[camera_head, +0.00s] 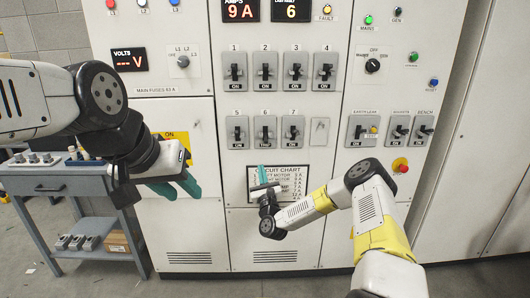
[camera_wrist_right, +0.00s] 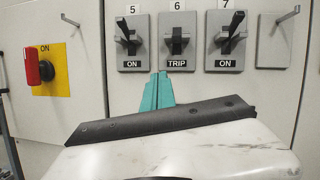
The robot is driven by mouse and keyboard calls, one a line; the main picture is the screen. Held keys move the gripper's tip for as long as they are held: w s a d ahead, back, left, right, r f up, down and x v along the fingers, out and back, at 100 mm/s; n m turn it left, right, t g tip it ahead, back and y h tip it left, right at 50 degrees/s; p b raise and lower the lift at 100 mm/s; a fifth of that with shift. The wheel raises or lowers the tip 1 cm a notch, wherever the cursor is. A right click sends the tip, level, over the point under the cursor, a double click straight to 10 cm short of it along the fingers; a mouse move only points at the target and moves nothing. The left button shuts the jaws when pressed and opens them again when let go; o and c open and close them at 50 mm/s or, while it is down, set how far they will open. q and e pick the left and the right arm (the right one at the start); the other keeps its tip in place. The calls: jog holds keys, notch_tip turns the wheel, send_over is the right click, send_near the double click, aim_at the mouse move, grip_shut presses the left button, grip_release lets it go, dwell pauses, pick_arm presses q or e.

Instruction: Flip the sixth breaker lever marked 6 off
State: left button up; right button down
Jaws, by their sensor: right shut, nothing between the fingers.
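Breaker 6 (camera_head: 264,132) is the second in the lower row of the grey panel. In the right wrist view breaker 6 (camera_wrist_right: 177,45) has a dark lever near mid-travel, and its window reads TRIP. My right gripper (camera_head: 262,172) is shut and empty, just below breaker 6. Its teal fingertips (camera_wrist_right: 165,82) stand apart from the lever in the picture, just under the TRIP label. My left gripper (camera_head: 178,186) hangs at the left with teal fingers pointing down right; its opening is unclear.
Breaker 5 (camera_wrist_right: 130,42) and breaker 7 (camera_wrist_right: 226,42) flank breaker 6; both read ON. A red rotary handle (camera_wrist_right: 38,70) on a yellow plate sticks out at left. A circuit chart (camera_head: 290,190) is behind my right gripper. A grey cart (camera_head: 62,190) stands at left.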

aim_at(266, 138)
jog(key=shift+s+d+f+m+t+h, duration=0.25)
jog(key=shift+d+f+m+h, duration=0.45)
jog(key=shift+m, duration=0.4)
jog(key=shift+s+d+f+m+t+h, duration=0.15)
jog(key=shift+s+d+f+m+h, duration=0.25)
jog(key=shift+m+h, duration=0.55)
jog(key=shift+w+f, duration=0.1)
jog(key=shift+w, duration=0.05)
jog(key=w+r, duration=0.7)
jog(key=w, duration=0.1)
jog(key=shift+w+r, duration=0.2)
jog(key=shift+r, duration=0.2)
jog(key=shift+r, duration=0.15)
